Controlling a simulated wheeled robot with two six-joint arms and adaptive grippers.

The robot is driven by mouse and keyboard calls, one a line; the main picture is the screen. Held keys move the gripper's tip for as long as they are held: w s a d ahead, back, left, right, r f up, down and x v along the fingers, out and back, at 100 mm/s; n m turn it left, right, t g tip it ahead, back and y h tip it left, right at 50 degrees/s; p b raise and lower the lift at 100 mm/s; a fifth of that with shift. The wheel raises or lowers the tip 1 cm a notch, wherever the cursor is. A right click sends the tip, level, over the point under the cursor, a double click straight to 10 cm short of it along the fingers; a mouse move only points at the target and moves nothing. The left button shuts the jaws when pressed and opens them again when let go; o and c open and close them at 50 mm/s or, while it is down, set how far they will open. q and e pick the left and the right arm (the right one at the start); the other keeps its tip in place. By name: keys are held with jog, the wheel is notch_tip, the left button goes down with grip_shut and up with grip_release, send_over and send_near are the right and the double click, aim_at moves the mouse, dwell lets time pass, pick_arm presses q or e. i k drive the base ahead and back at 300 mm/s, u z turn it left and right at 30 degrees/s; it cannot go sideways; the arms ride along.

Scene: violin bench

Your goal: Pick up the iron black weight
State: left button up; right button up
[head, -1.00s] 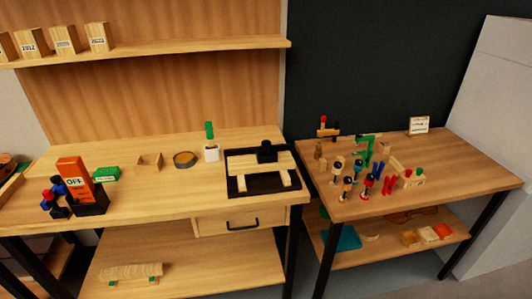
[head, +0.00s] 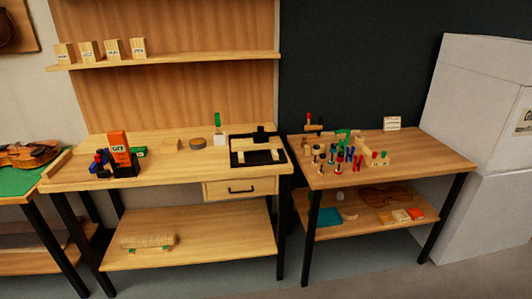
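A small black block with a knob (head: 261,132), which looks like the iron black weight, sits at the back of a black tray (head: 236,161) on the right end of the main wooden bench (head: 185,172). Pale wooden pieces lie on the tray in front of and beside the block. The block looks upright and nothing holds it. Neither of my grippers shows in the head view.
A drawer (head: 241,188) is under the bench's right end. A white holder with a green top (head: 219,138) and a round tin (head: 197,144) stand left of the tray. A second table (head: 425,157) on the right holds several small clamps. Grey floor (head: 375,285) is open in front.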

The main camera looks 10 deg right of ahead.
aim_at(260, 137)
jog(key=z, duration=1.7)
jog(key=i, duration=2.1)
jog(key=u, duration=0.95)
jog(key=i, duration=0.6)
jog(key=u, duration=0.7)
